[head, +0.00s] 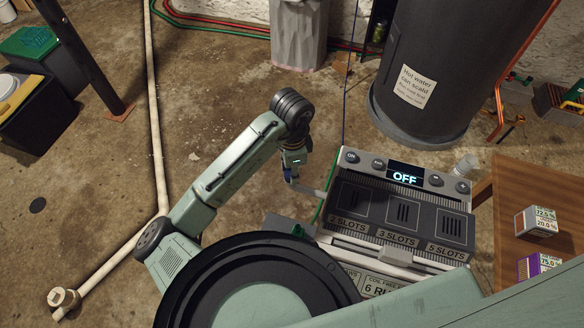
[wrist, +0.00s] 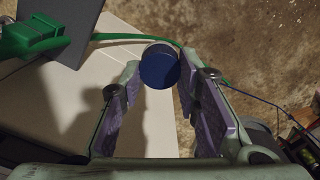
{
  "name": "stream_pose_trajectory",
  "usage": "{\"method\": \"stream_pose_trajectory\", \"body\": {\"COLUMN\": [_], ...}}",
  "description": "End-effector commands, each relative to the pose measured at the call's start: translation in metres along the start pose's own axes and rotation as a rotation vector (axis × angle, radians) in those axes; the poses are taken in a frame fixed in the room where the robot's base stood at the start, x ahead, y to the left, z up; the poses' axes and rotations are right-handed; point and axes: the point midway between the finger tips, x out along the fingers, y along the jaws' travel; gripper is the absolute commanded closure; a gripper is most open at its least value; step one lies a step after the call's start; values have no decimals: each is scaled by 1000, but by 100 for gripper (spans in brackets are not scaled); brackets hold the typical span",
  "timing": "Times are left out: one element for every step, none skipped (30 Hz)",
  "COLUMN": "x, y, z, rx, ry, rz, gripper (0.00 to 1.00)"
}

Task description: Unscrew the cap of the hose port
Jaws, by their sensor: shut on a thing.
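The blue round cap (wrist: 159,66) is in the wrist view between the tips of my gripper (wrist: 160,72). My gripper is shut on it, one purple-padded finger at each side. The cap's flat dark end faces the wrist camera; the hose port behind it is hidden. In the head view my gripper (head: 292,172) reaches down at the left side of a grey machine with a lit OFF display (head: 405,176). The cap is too small there to make out clearly.
In the wrist view a green hose (wrist: 125,37) passes behind the cap, and a green fitting (wrist: 35,35) is at upper left. In the head view a large dark tank (head: 432,60) stands behind the machine and a wooden table (head: 505,205) is at right. Floor left of my arm is mostly clear.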

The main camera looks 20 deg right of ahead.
Motion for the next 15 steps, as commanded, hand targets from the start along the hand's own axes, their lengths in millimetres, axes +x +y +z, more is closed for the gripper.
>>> {"method": "stream_pose_trajectory", "body": {"x": [-4, -4, -3, -3, -2, -2, -1, -1, 0, 0, 0, 0, 0, 0, -1], "y": [1, 1, 1, 1, 0, 0, 0, 0, 0, -1, -1, 0, 0, 0, 0], "z": [-1, -1, -1, -1, 0, 0, 0, 0, 0, 0, 0, 0, 0, 0, 0], "rx": [-79, -126, -187, -225, -256, -285, -298, -305, -307, -306, -305, -304, -304, -304, -311], "ry": [4, 4, 3, 2, 2, 2, 1, 0, 0, -1, -1, -1, -1, -1, 0], "rz": [6, 7, 7, 7, 6, 5, 4, 3, 2, 2, 2, 2, 2, 2, 3], "gripper": [100, 100, 100, 100, 100, 100, 100, 100, 100, 100, 100, 100, 100, 100, 100]}}
